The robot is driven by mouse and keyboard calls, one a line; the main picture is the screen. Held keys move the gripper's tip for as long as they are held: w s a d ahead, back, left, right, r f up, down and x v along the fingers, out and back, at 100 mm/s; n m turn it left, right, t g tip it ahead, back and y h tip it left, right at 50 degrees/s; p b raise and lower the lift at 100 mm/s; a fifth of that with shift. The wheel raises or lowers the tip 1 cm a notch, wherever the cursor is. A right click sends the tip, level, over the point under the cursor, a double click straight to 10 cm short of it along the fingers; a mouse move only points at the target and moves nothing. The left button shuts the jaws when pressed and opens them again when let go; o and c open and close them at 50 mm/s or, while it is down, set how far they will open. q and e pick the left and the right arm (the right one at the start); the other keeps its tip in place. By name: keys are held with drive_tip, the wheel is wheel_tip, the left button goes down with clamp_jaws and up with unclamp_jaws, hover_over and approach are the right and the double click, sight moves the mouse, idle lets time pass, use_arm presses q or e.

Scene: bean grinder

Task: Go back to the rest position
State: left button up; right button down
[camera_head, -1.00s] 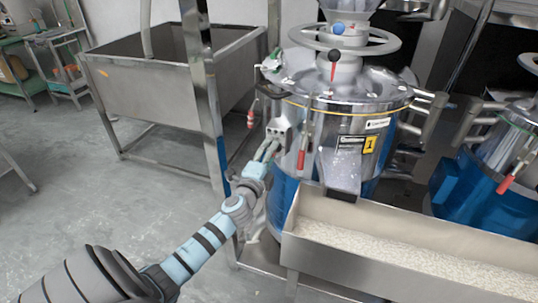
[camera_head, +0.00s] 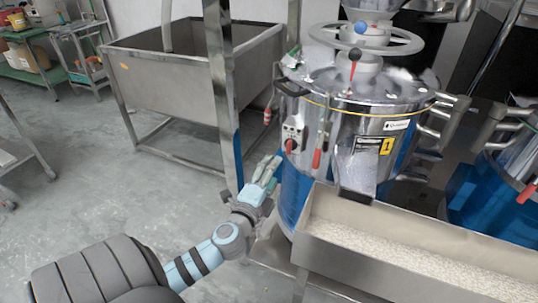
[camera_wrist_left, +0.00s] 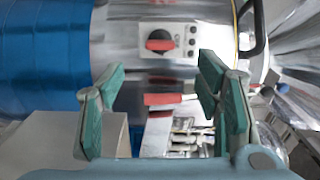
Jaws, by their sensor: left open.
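My left gripper (camera_head: 266,170) is in front of the left side of the bean grinder (camera_head: 350,115), a shiny steel drum with a blue lower part. In the left wrist view its green fingers (camera_wrist_left: 160,100) stand wide apart with nothing between them. The grinder's control box with a red knob (camera_head: 290,145) is just above the gripper, and the knob also shows in the wrist view (camera_wrist_left: 159,41). The gripper appears apart from the box. A red-handled lever (camera_head: 317,158) hangs on the drum right of the box. My right gripper is not in view.
A steel trough of pale grains (camera_head: 400,250) stands in front of the grinder. A steel post (camera_head: 222,90) rises close behind my left gripper. A steel sink (camera_head: 170,75) is behind it. A second grinder (camera_head: 500,185) is at the right. The floor at left is open.

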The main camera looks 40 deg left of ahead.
use_arm(q)
drive_tip(key=shift+v, duration=1)
drive_tip(key=s+a+f+n+g+h+p, duration=0.1)
drive_tip(key=s+f+n+g, duration=0.15)
drive_tip(key=f, duration=0.75)
drive_tip(key=s+a+f+n+g, duration=0.2)
drive_tip(key=f+g, duration=0.1)
drive_tip(key=f, duration=0.6)
drive_tip(key=s+d+f+n+g+h+p, duration=0.1)
drive_tip(key=s+f+n+g, duration=0.1)
drive_tip(key=s+f, duration=0.45)
drive_tip(key=s+d+f+n+g+p, duration=0.1)
drive_tip(key=s+f+n+g+p, duration=0.15)
drive_tip(key=s+f, duration=0.35)
drive_tip(key=s+d+f+n+g+h+p, duration=0.1)
drive_tip(key=s+d+f+g, duration=0.1)
drive_tip(key=s, duration=0.5)
drive_tip(key=s+d+f+n+g+h+p, duration=0.1)
drive_tip(key=s+d+f+n+g, duration=0.1)
drive_tip(key=s+d+f, duration=0.2)
drive_tip(key=s+d+f+n+g+h+p, duration=0.1)
drive_tip(key=s+d+f, duration=0.2)
drive_tip(key=s+d, duration=0.3)
drive_tip(key=s, duration=0.3)
drive_tip(key=shift+s+d+n+g+p, duration=0.25)
drive_tip(key=shift+s+n+g+p, duration=0.05)
drive_tip(key=shift+n+g+p, duration=0.1)
